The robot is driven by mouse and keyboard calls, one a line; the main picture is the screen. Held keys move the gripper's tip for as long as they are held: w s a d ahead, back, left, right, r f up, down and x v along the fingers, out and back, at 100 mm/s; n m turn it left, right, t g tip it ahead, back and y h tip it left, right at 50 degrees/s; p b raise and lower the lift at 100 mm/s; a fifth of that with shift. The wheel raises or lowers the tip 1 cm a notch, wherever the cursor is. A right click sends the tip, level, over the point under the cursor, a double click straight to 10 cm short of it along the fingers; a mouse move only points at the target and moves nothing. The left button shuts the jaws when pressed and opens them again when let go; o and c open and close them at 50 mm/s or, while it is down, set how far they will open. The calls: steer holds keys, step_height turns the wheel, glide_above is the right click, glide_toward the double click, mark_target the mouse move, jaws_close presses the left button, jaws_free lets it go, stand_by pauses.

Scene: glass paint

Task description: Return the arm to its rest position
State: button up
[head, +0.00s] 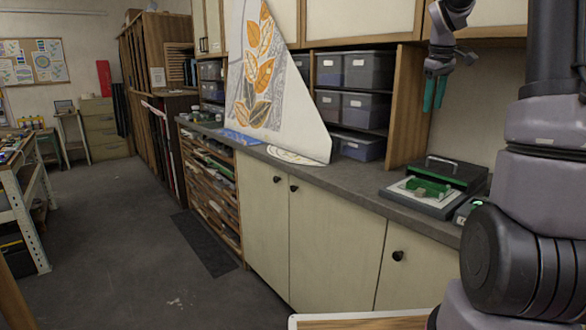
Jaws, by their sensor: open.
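My gripper (434,93) hangs in the upper right of the head view, with its two teal fingers pointing down. The fingers are a little apart and nothing shows between them. It is in the air above the grey counter (355,187), apart from everything below it. My dark arm links fill the right edge of the view, and part of the arm runs out of the top of the picture.
A black device with green blocks (432,188) sits on the counter below my gripper. A tall patterned panel (262,85) leans left of grey bins (368,70). Wall cabinets hang above. Open floor (120,220) lies at left, beside a workbench (30,220).

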steer(key=s+a+r+m+t+y, duration=0.1)
steer(key=s+a+r+m, duration=0.1)
steer(key=s+a, duration=0.4)
steer(key=s+a+r+m+t, duration=0.1)
steer(key=s+a+r+m, duration=0.15)
steer(key=s+a, duration=0.4)
steer(key=s+a+f+m+t+y, duration=0.1)
steer(key=s+a+m, duration=0.1)
steer(key=s, duration=0.6)
steer(key=s+a+f+m+t+y, duration=0.1)
steer(key=s+a+f+m, duration=0.1)
steer(key=s, duration=0.5)
steer(key=shift+s+a+f, duration=0.2)
steer(key=shift+s+a, duration=0.15)
steer(key=shift+a, duration=0.05)
